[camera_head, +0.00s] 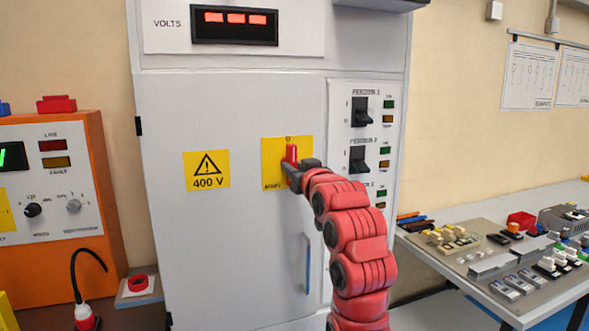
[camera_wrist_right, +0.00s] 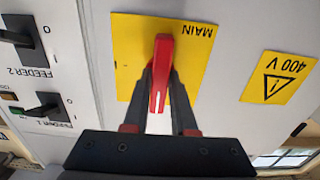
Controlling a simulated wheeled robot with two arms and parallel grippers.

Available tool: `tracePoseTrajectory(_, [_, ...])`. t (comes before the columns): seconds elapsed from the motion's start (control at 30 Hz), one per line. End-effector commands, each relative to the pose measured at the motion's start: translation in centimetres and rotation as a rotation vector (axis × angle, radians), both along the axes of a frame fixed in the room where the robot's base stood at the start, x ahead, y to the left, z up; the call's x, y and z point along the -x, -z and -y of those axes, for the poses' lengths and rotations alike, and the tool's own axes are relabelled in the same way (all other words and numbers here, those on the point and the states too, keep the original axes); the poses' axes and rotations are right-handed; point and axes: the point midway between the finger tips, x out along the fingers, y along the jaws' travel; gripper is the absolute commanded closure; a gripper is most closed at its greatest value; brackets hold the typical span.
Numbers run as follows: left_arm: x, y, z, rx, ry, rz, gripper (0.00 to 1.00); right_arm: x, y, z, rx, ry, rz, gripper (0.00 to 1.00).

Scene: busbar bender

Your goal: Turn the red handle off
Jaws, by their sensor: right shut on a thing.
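The red handle (camera_head: 291,153) sits on a yellow plate (camera_head: 273,151) on the door of the grey cabinet. It stands about upright, its upper end near a small mark at the plate's top edge. In the right wrist view, which is upside down, the red handle (camera_wrist_right: 160,72) lies between the two dark fingers of my right gripper (camera_wrist_right: 163,85), its white line showing. The plate there reads MAIN. My right gripper (camera_head: 296,172) is shut on the handle and hides its lower part in the head view. My left gripper is not in view.
Feeder switches (camera_head: 361,111) sit right of the door, and a door pull (camera_head: 307,263) is below the handle. A red-lit VOLTS display (camera_head: 235,25) is above. An orange cabinet (camera_head: 112,190) stands left; a bench (camera_head: 470,220) with parts stands right.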

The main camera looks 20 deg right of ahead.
Motion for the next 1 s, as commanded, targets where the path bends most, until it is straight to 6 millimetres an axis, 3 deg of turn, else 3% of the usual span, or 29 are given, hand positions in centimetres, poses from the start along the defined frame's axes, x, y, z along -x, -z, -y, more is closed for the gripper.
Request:
tracePoseTrajectory(0.03, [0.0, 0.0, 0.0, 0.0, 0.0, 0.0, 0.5, -0.1, 0.2, 0.0, 0.001, 0.0, -0.003, 1.0])
tracePoseTrajectory(0.07, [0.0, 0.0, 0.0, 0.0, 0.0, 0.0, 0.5, -0.1, 0.2, 0.0, 0.001, 0.0, -0.004, 0.7])
tracePoseTrajectory(0.2, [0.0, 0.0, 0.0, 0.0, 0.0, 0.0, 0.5, 0.0, 0.1, 0.0, 0.0, 0.0, -0.002, 0.45])
tracePoseTrajectory(0.63, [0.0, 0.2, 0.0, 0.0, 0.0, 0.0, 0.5, 0.9, 0.0, 0.0, 0.0, 0.0, 0.001, 0.45])
tracePoseTrajectory(0.77, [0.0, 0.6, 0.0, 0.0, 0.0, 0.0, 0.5, 2.8, 0.1, 0.1, 0.0, 0.001, 0.003, 0.45])
tracePoseTrajectory(1.0, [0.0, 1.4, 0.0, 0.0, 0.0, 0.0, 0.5, 8.3, 0.0, 0.4, 0.001, 0.001, 0.007, 0.45])
